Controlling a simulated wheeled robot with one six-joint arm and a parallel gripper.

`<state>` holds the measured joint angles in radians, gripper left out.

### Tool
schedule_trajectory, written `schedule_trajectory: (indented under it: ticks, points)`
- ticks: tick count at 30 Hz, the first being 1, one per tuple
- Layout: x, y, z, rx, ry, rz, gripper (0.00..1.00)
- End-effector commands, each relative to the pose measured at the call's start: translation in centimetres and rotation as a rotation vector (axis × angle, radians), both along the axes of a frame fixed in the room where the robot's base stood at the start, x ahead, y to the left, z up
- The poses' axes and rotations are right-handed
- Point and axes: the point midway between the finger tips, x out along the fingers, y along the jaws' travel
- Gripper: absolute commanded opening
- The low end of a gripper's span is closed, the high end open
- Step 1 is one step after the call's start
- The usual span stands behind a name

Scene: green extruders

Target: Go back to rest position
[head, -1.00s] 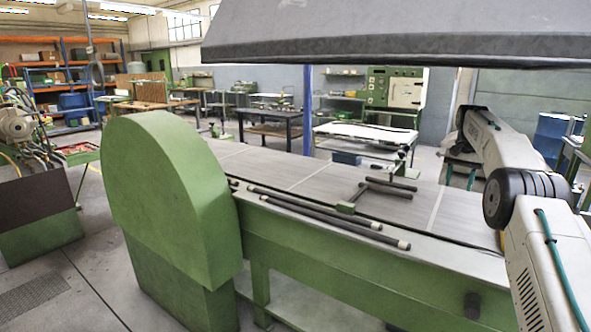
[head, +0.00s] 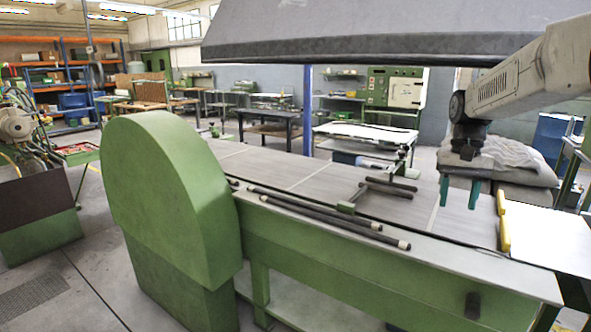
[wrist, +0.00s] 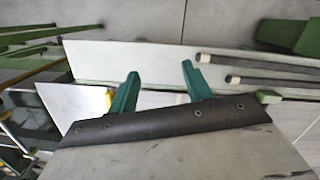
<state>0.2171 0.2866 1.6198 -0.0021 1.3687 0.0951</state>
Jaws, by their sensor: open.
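My gripper (head: 459,192) hangs at the right of the head view, pointing down over the right part of the grey machine bed (head: 440,245). Its two green fingers are apart with nothing between them. In the wrist view my gripper (wrist: 158,82) also shows both green fingers spread and empty, above the pale bed edge. My arm reaches in from the upper right.
Two dark rods (head: 315,213) lie along the bed's front edge. A dark H-shaped handle (head: 388,187) stands behind them. A yellow piece (head: 504,222) is at the right by a white panel (head: 545,237). A grey hood (head: 390,35) hangs above. Sacks (head: 510,160) are behind.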

Motion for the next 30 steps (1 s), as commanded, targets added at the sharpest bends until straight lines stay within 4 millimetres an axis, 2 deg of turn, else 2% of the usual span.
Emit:
schedule_trajectory:
  ticks: [1,8,12,18,21,24,30]
  points:
    - [-2.6,1.3,0.6,0.001,-0.005,0.025,0.49]
    - [-13.6,5.6,1.1,0.001,-0.028,0.120,0.49]
    - [-20.3,7.7,0.3,0.000,-0.048,0.173,0.49]
    - [-28.9,10.0,-1.7,-0.006,-0.092,0.236,0.49]
    - [-32.4,10.7,-2.7,-0.011,-0.122,0.258,0.49]
    - [-34.6,11.2,-3.1,-0.016,-0.157,0.278,0.49]
    - [-35.6,11.7,-1.8,-0.026,-0.239,0.302,0.49]
